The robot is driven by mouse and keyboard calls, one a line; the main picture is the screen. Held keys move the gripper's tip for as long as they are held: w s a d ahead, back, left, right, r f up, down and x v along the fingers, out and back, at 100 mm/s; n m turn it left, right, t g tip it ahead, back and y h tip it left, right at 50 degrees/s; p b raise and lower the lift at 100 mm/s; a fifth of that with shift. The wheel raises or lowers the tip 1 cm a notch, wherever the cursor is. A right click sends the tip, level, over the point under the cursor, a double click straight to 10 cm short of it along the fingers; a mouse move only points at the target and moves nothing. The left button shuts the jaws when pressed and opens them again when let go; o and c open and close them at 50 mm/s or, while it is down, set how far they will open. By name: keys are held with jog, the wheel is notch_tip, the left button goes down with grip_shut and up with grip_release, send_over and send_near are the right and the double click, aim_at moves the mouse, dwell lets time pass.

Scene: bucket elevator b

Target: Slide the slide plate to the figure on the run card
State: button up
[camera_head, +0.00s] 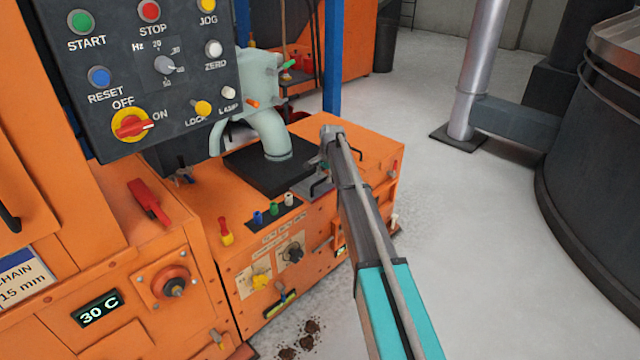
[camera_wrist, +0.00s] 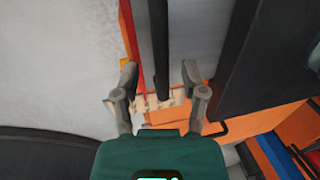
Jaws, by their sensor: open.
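The slide plate looks to be the grey metal plate (camera_head: 312,184) beside the black block on the orange machine; in the wrist view a grey surface (camera_wrist: 198,30) carries a long black bar (camera_wrist: 158,45). My gripper (camera_head: 328,160) hangs over this plate. In the wrist view my gripper (camera_wrist: 160,76) is open, with one finger on each side of the bar's line; whether they touch it I cannot tell. A pale marked strip (camera_wrist: 155,101) lies below the bar, its figures unreadable. A card at the left edge (camera_head: 22,278) reads "CHAIN 15 mm"; whether it is the run card is unclear.
A dark control panel (camera_head: 180,115) stands at the upper left. A pale green curved spout (camera_head: 268,130) rises from the black block (camera_head: 262,172). Small knobs and levers line the machine's front. A large dark drum (camera_head: 600,170) stands right, with clear floor (camera_head: 470,230) between.

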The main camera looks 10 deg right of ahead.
jog(key=shift+w+a+f+b, duration=0.1)
jog(key=shift+f+b, duration=0.25)
jog(key=shift+f, duration=0.2)
grip_shut()
